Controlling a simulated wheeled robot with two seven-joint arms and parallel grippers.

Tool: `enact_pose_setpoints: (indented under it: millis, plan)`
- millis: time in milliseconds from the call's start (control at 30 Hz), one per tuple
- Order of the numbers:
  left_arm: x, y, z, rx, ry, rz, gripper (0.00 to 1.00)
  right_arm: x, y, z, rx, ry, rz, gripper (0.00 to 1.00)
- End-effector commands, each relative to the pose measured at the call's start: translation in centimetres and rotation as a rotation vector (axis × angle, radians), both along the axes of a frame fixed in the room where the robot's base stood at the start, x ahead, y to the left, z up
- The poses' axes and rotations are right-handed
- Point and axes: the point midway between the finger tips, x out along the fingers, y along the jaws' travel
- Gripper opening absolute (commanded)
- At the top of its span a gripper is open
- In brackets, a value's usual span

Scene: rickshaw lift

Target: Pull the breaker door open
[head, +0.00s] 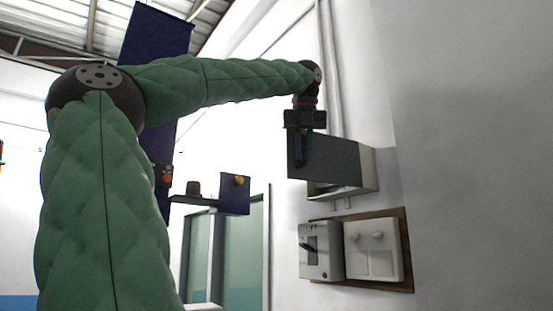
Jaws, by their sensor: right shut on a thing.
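The breaker door (335,161) is a dark grey flat panel on a pale box (369,169) on the white wall. The door appears to stand out from the box at an angle, with the box's pale rim showing below and to its right. My right gripper (301,151) hangs down from my green padded arm, in front of the door's left part. My left gripper is not in view.
Below the box, a wooden board (408,260) carries a grey switch unit (320,262) with a dark lever and a pale panel (383,264) with two knobs. Pipes (328,60) run up the wall above. The wall to the right is bare.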

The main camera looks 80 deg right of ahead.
Motion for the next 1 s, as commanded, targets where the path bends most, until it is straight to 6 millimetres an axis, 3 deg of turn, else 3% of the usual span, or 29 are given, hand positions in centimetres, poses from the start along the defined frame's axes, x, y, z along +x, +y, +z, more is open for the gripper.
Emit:
enact_pose_setpoints:
  millis: [233,500,933,967,1000]
  plan:
    - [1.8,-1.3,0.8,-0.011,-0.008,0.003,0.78,-1.9,2.2,-0.1,0.003,-0.004,0.001,0.0]
    - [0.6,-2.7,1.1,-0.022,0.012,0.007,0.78,-2.9,3.0,-0.1,0.004,-0.003,-0.001,0.0]
    - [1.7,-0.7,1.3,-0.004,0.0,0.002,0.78,-3.0,3.1,-0.2,0.005,-0.003,-0.001,0.0]
    - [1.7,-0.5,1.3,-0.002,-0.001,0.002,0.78,-3.0,3.1,-0.2,0.006,-0.004,0.0,0.17]
    - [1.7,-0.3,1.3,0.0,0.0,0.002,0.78,-3.0,3.0,-0.2,0.005,-0.003,-0.001,0.2]
